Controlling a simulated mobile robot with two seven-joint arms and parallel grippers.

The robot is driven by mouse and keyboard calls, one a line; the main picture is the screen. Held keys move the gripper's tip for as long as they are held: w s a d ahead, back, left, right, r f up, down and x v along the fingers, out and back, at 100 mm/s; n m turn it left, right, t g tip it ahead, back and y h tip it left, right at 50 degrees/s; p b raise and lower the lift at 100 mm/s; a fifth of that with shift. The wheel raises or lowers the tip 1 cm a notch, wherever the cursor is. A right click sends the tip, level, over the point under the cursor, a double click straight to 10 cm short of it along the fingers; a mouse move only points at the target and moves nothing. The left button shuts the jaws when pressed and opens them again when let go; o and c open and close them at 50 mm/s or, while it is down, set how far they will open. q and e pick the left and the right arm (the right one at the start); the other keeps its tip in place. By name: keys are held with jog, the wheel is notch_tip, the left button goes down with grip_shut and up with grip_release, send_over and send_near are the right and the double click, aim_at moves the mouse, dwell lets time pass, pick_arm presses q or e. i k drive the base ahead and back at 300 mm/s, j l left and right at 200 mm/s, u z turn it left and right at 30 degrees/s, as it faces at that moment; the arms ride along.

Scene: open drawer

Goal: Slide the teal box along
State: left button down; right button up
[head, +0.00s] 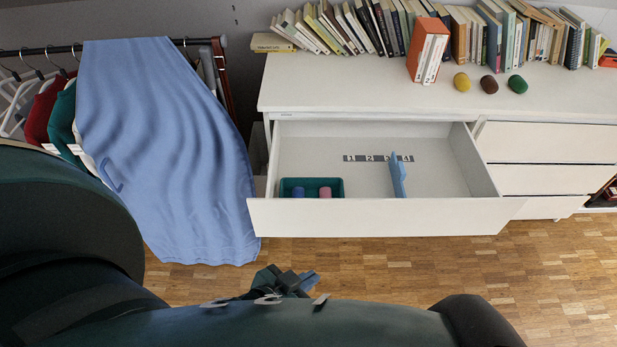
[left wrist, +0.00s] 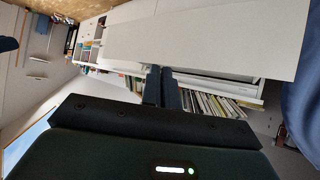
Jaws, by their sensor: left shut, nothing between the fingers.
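The teal box (head: 338,184) sits inside the open drawer (head: 375,216), at its front left, close to the front panel. A blue item (head: 298,191) and a pink item (head: 325,191) stand in it. A strip with the numbers 1 to 4 (head: 378,158) lies on the drawer floor, behind and to the right of the box. A blue upright piece (head: 397,177) stands near the 4 and partly covers the strip. My left gripper (head: 297,280) is shut and empty, in front of the drawer and apart from the box. Its fingers (left wrist: 161,88) also show in the left wrist view. My right gripper is not seen.
A clothes rack with a blue cloth (head: 165,150) stands left of the dresser (head: 430,95). Books, an orange slipcase (head: 428,50) and three egg-shaped objects (head: 489,84) stand on the dresser top. The drawer's middle and right are mostly clear.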

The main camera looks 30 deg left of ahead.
aim_at(311, 186)
jog(key=k+j+z, duration=0.1)
jog(key=j+z, duration=0.15)
jog(key=j, duration=0.2)
jog(key=k+j+z, duration=0.25)
jog(key=j, duration=0.2)
jog(key=i+j+z, duration=0.25)
jog(key=j, duration=0.15)
jog(key=i, duration=0.2)
